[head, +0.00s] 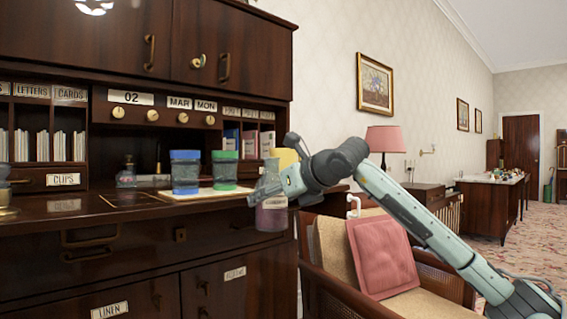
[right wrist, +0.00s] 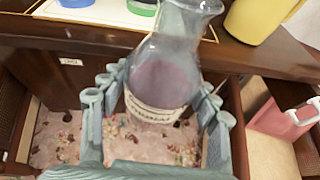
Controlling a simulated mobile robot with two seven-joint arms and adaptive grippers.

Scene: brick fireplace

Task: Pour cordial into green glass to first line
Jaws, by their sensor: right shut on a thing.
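A clear bottle with purple cordial and a pale label (head: 271,217) is held upright in my right gripper (head: 266,189), in front of the desk edge. In the right wrist view the fingers close around the sides of the bottle (right wrist: 163,78). The green glass (head: 224,172), banded green at rim and base, stands on a white mat (head: 190,196) on the desk, left of the bottle. A blue-banded glass (head: 185,173) stands beside it on the left. Any lines on the green glass are too small to read. My left gripper is out of view.
A yellow jug (head: 286,157) stands behind the bottle, right of the mat; it also shows in the right wrist view (right wrist: 258,18). A small dark bottle (head: 127,174) is farther left on the desk. A chair with a pink cushion (head: 382,255) stands at the right.

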